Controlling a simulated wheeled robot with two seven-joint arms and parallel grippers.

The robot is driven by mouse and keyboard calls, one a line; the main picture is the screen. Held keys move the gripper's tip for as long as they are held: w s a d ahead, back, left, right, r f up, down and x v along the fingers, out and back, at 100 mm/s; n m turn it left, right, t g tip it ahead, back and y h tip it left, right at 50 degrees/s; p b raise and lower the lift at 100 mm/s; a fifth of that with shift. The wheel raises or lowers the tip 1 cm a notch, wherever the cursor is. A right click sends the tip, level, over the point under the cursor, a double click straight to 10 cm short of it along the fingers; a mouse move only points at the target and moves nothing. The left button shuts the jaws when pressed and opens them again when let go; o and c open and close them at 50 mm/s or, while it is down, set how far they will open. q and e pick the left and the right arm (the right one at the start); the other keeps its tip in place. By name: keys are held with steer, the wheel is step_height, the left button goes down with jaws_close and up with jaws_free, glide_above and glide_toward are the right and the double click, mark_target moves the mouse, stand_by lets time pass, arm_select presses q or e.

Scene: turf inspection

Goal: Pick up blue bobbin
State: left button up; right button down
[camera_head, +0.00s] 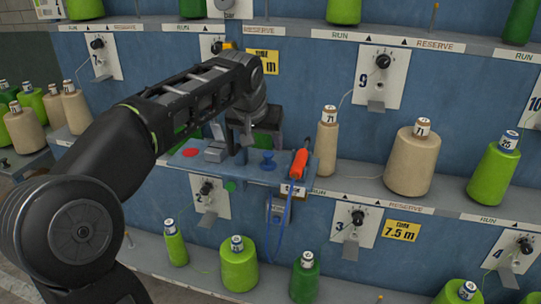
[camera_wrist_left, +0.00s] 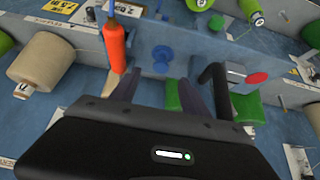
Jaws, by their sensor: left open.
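The small blue bobbin (camera_head: 268,160) stands on a blue shelf (camera_head: 250,179) fixed to the machine front. In the left wrist view the blue bobbin (camera_wrist_left: 162,53) shows beyond and roughly between my fingers. My left gripper (camera_head: 243,138) is over the shelf, just left of and behind the bobbin in the head view. The left wrist view shows its two dark fingers (camera_wrist_left: 158,90) apart, with nothing held between them. Its fingertips are hard to make out in the head view. My right gripper is not in view.
An orange tool (camera_head: 299,163) with a blue cord stands close right of the bobbin. A red disc (camera_head: 192,152) and a grey metal part (camera_head: 215,150) are to its left. Tan cones (camera_head: 412,160) and green cones (camera_head: 494,170) line the ledges.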

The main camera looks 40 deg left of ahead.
mark_target(268, 154)
arm_select(q)
steer(key=shift+x, duration=1.35)
steer(key=shift+p+x, duration=0.45)
steer(key=shift+x, duration=2.15)
jaws_close()
